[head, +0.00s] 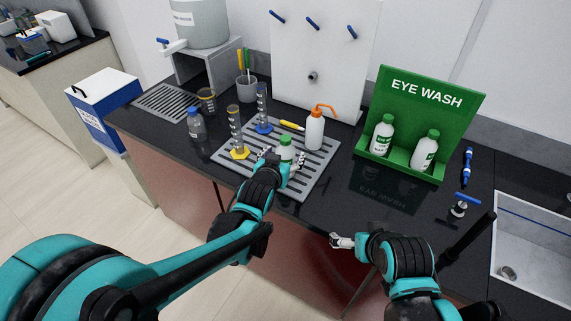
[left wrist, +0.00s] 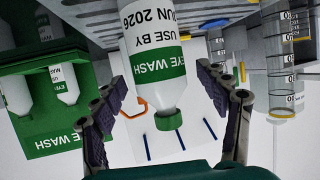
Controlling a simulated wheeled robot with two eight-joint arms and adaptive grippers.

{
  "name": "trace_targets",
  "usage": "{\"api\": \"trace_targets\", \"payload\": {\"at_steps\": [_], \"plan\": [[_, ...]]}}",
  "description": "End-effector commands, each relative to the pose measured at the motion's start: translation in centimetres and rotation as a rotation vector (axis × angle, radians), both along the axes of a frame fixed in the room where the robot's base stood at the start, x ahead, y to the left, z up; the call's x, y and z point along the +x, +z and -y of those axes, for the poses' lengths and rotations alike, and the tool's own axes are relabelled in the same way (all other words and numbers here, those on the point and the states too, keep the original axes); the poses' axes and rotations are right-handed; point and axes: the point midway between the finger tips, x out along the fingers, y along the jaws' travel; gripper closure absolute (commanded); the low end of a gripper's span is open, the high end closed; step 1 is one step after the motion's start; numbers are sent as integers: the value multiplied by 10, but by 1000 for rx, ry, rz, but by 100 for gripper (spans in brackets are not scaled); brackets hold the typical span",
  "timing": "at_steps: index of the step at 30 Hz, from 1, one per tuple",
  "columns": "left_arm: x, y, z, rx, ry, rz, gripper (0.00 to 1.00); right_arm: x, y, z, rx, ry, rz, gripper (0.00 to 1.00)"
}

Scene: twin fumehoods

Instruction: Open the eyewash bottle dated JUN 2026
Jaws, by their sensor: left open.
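The eyewash bottle marked USE BY JUN 2026 (left wrist: 160,60) is white with a green band and shows upside down in the left wrist view. Its green cap (left wrist: 171,121) is on. In the head view the bottle (head: 286,142) stands on the grey slotted mat, partly hidden by my left gripper (head: 283,160). My left gripper is open, one finger on each side of the bottle, with gaps visible between the fingers and the bottle in the left wrist view. My right gripper (head: 343,241) is in front of the counter's edge, away from the bottle; its jaw opening is unclear.
The green EYE WASH holder (head: 432,97) holds two similar bottles (head: 381,133) (head: 425,150). On the slotted mat (head: 310,182) are an orange-tipped wash bottle (head: 314,130) and cylinders with yellow (head: 237,150) and blue (head: 263,126) bases. A sink (head: 530,250) is at right.

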Motion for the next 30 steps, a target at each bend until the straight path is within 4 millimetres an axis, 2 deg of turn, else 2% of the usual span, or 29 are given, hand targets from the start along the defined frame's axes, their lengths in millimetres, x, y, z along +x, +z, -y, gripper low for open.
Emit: {"api": "trace_targets", "payload": {"at_steps": [3, 11, 14, 19, 30], "plan": [[13, -7, 3, 0, 0, 0, 26, 0, -7, 0, 0, 0, 0, 0], [16, -6, 4, 0, 0, 0, 26, 0, -6, 0, 0, 0, 0, 0], [16, -6, 4, 0, 0, 0, 47, 0, -6, 0, 0, 0, 0, 0], [16, -6, 4, 0, 0, -1, 91, 0, -6, 0, 0, 0, 0, 0], [15, -2, 4, 0, 0, 0, 91, 0, -4, 0, 0, 0, 0, 0]]}}
